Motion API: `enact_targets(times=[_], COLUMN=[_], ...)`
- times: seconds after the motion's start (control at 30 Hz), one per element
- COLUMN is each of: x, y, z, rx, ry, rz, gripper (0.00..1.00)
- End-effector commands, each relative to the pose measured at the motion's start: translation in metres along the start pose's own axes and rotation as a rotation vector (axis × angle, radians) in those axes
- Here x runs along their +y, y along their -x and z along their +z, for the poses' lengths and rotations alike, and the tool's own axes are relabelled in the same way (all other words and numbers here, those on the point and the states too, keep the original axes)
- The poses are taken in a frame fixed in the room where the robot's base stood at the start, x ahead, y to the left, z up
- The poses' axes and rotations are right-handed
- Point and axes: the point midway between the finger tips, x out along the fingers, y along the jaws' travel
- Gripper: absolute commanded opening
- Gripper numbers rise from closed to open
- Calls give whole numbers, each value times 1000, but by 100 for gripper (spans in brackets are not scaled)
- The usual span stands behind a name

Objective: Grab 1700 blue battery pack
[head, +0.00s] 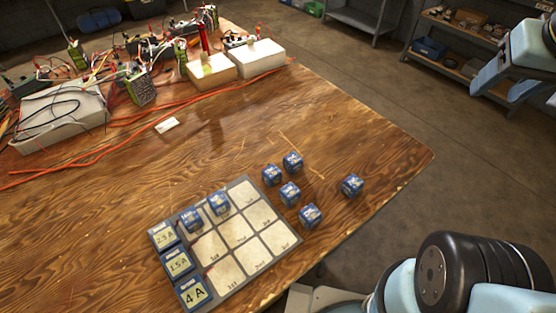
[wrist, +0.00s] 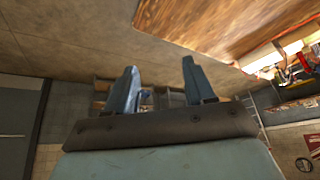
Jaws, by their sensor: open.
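Several small blue cubes with pale labels, which look like the battery packs, are on the wooden table in the head view. Loose ones lie right of the grid board: the top one (head: 292,161), a left one (head: 271,174), a middle one (head: 290,193), a lower one (head: 310,215) and one apart near the table edge (head: 352,186). Two more, a left one (head: 192,219) and a right one (head: 219,202), sit on the board's upper row. I cannot read which is marked 1700. My gripper (head: 506,88) is open and empty, off the table at upper right. Its fingers (wrist: 160,88) also show in the wrist view.
Wires, circuit parts and white boxes (head: 255,58) fill the table's back left. Shelves (head: 455,45) stand beyond the floor.

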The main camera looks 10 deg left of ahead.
Motion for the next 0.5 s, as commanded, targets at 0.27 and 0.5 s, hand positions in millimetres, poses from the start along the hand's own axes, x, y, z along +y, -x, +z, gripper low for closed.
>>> enact_targets(times=[0.27,0.5], x=[-36,-85], y=[-27,-66], z=[-23,-43], rx=[-63,-142], ry=[103,241], rz=[-67,-137], gripper=[79,79])
